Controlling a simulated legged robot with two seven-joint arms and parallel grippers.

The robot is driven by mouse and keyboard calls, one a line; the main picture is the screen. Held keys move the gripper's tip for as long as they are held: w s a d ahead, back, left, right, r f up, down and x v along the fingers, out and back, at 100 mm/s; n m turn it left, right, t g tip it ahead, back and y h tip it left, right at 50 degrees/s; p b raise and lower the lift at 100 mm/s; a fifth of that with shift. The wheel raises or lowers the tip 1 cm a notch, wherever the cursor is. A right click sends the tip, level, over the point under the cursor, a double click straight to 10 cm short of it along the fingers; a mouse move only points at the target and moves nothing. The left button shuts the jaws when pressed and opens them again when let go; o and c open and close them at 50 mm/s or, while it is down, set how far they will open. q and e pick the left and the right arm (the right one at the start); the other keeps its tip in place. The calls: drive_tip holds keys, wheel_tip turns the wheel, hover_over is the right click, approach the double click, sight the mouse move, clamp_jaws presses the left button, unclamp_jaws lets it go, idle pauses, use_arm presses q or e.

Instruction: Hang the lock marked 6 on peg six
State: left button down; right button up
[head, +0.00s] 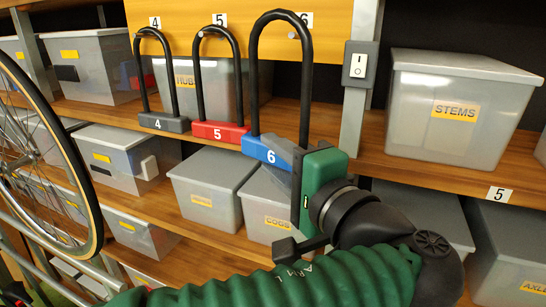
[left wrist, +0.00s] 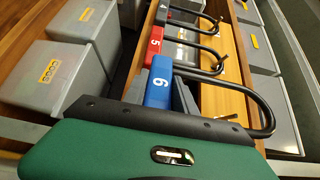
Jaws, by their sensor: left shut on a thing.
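The lock marked 6 (head: 266,150) has a blue body and a tall black shackle and stands upright, shackle up. My left gripper (head: 292,165) is shut on the right part of its blue body. In the head view peg six (head: 293,35) shows inside the shackle loop, a little below its top bend; whether the shackle is around the peg or in front of it I cannot tell. The number 6 label (head: 306,20) is beside the peg on the wooden board. The blue lock body also shows in the left wrist view (left wrist: 159,82). My right gripper is out of view.
The red lock 5 (head: 220,132) and grey lock 4 (head: 164,123) hang close by on the left. A switch box (head: 359,65) is on the post to the right. Lidded bins, such as the stems bin (head: 440,125), fill the shelves. A bicycle wheel (head: 75,160) stands at left.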

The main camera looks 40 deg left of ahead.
use_arm(q)
drive_tip(key=shift+w+a+r, duration=0.1)
drive_tip(key=shift+w+a, duration=0.05)
drive_tip(key=shift+w, duration=0.3)
drive_tip(key=w+a+f, duration=0.1)
drive_tip(key=w+f, duration=0.1)
drive_tip(key=w, duration=0.4)
drive_tip(key=shift+w+a+p, duration=0.2)
drive_tip(key=shift+w+p, duration=0.2)
drive_tip(key=shift+r, duration=0.1)
idle(0.5)
drive_tip(key=c, duration=1.1)
unclamp_jaws()
drive_tip(key=shift+o, duration=0.9)
drive_tip(key=shift+s, duration=0.1)
drive_tip(key=shift+d, duration=0.1)
